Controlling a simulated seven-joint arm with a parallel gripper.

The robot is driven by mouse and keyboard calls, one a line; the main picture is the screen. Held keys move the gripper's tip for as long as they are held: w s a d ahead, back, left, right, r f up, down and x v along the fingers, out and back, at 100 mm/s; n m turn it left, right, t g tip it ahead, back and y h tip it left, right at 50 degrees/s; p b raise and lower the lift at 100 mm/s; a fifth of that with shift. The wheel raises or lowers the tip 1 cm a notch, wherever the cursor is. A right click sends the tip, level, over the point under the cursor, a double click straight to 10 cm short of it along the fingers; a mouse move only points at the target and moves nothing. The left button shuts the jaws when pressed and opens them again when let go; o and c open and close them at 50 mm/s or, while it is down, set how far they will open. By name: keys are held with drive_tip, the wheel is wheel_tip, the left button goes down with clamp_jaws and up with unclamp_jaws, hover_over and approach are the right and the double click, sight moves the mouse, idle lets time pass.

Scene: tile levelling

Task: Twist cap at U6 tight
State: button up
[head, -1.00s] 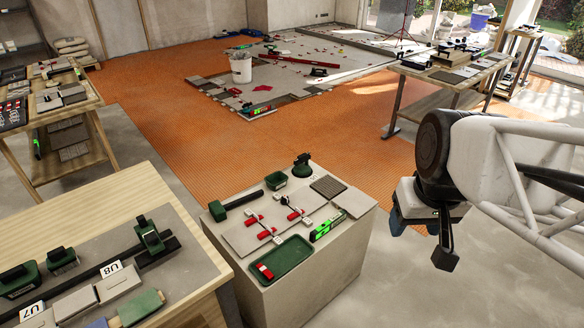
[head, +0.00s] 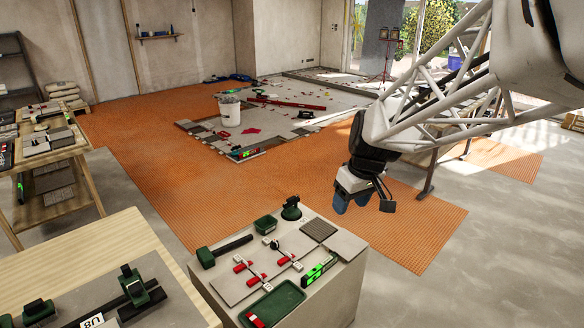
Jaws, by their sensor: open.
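No label reading U6 can be made out in this view, and I cannot tell which cap belongs to it. On the grey block in front, a light tile panel (head: 228,287) carries several red pieces (head: 284,262) and small white pieces too small to read. My gripper (head: 353,203) hangs in the air right of and above the block, touching nothing. Its blue fingers point down and are apart, with nothing seen between them.
The block also bears a green tray (head: 275,306), a dark mallet (head: 225,250), a green box (head: 265,224), a green suction-like tool (head: 291,208) and a green level (head: 319,270). A wooden bench (head: 105,250) with a U8 label (head: 93,321) stands front left. Orange matting (head: 190,170) lies behind.

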drive_tip(key=w+a+f+n, duration=0.2)
drive_tip(key=w+f, duration=0.1)
drive_tip(key=w, duration=0.3)
drive_tip(key=w+a+f+n, duration=0.1)
drive_tip(key=w+a+f, duration=0.2)
drive_tip(key=w, duration=0.4)
drive_tip(key=n+g+y, duration=0.2)
drive_tip(key=n+y, duration=0.1)
drive_tip(key=n, duration=0.5)
hover_over(274, 241)
drive_tip(key=d, duration=0.3)
wheel_tip(274, 241, down, 36)
drive_tip(key=shift+w+r, duration=0.1)
drive_tip(key=shift+h, duration=0.3)
drive_tip(key=shift+x, duration=3.9)
drive_tip(key=shift+w, duration=0.15)
